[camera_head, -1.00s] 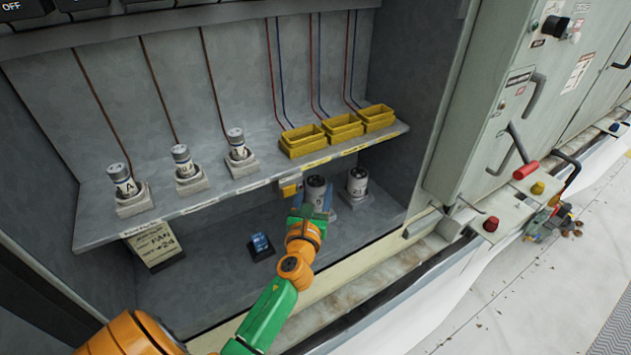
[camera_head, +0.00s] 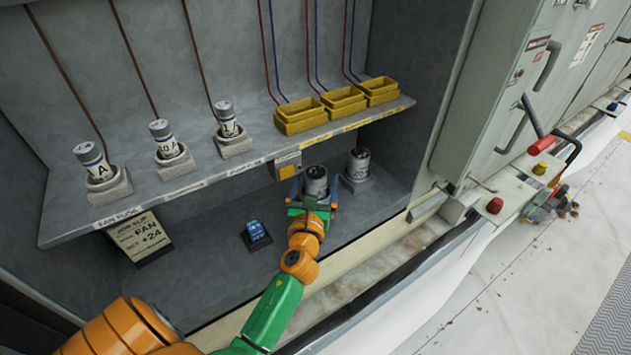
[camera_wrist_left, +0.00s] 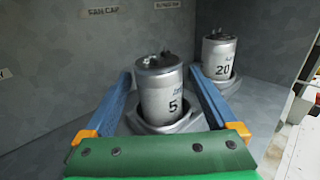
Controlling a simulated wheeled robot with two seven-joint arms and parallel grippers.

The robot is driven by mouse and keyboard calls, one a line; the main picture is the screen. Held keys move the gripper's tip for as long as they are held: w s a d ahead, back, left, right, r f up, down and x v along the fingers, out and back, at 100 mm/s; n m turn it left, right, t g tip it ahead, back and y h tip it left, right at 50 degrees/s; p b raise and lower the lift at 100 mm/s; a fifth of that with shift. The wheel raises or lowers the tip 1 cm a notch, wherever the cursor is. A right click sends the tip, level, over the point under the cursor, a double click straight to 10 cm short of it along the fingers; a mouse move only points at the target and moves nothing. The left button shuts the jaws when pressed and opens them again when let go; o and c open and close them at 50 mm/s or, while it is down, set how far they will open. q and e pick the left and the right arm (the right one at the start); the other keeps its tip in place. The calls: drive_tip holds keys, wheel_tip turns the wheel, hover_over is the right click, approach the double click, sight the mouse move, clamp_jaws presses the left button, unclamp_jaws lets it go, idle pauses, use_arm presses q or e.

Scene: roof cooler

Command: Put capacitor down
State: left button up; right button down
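A silver and white capacitor marked 5 (camera_head: 316,179) stands upright on the lower floor of the cabinet. In the left wrist view, the same capacitor (camera_wrist_left: 161,92) sits in a grey holder (camera_wrist_left: 186,122). My left gripper (camera_head: 313,187) is open. In the wrist view its blue fingers (camera_wrist_left: 160,70) lie on either side of the capacitor, with a visible gap on both sides. A second capacitor marked 20 (camera_wrist_left: 218,60) stands behind and to the right in its own holder; the head view also shows it (camera_head: 358,163). My right gripper is out of view.
Several labelled capacitors in holders (camera_head: 168,147) and yellow trays (camera_head: 343,99) are on the shelf (camera_head: 200,180) above. A job slip (camera_head: 139,238) and a small blue device (camera_head: 256,233) are on the lower floor. The cabinet's front lip (camera_head: 365,253) runs below my arm.

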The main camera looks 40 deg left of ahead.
use_arm(q)
drive_tip(key=shift+s+d, duration=0.1)
drive_tip(key=shift+s, duration=0.25)
drive_tip(key=b+v, duration=0.2)
drive_tip(key=v, duration=0.9)
drive_tip(key=shift+w+f, duration=0.1)
drive_tip(key=shift+s+d, duration=0.15)
drive_tip(key=shift+s, duration=0.15)
drive_tip(key=shift+w, duration=0.1)
